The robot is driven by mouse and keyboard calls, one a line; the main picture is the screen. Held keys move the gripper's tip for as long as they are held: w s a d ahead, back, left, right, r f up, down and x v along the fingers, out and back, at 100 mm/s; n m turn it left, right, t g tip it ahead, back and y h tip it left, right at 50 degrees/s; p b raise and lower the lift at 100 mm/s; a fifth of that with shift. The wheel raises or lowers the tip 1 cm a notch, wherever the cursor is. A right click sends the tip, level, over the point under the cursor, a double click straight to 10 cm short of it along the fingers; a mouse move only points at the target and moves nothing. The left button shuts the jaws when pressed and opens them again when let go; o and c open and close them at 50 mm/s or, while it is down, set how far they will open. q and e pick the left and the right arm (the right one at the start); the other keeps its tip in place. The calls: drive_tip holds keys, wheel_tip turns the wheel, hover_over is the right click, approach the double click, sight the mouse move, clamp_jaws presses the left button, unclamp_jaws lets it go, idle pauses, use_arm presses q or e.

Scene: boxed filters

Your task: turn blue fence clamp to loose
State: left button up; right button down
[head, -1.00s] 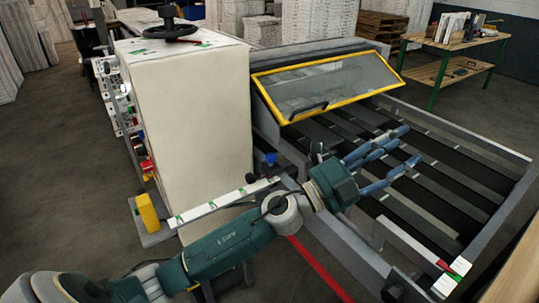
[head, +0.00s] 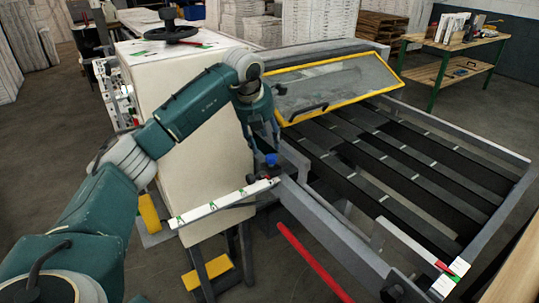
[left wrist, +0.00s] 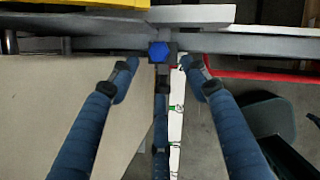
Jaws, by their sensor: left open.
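The blue fence clamp (head: 271,160) is a small blue knob on a dark block, on the grey rail at the inner end of the white fence bar (head: 215,206). It also shows in the left wrist view as a blue hexagonal knob (left wrist: 159,52). My left gripper (head: 263,138) points down just above the clamp, close to the cream cabinet. In the left wrist view its blue-sleeved fingers (left wrist: 160,75) are spread apart, with the knob between and slightly beyond their tips. I cannot tell whether any finger touches it. My right gripper is not in view.
The cream cabinet (head: 190,85) stands left of the clamp, with a black handwheel (head: 168,28) on top. A yellow-framed guard (head: 335,85) is tilted over the slatted bed at right. A red bar (head: 312,260) lies below the rail.

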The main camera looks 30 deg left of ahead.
sight(270, 158)
use_arm(q)
drive_tip(key=p+x, duration=0.2)
drive_tip(key=x, duration=0.6)
drive_tip(key=shift+w+f, duration=0.1)
drive_tip(key=shift+f, duration=0.25)
drive_tip(key=shift+d+f, duration=0.1)
drive_tip(key=c, duration=1.1)
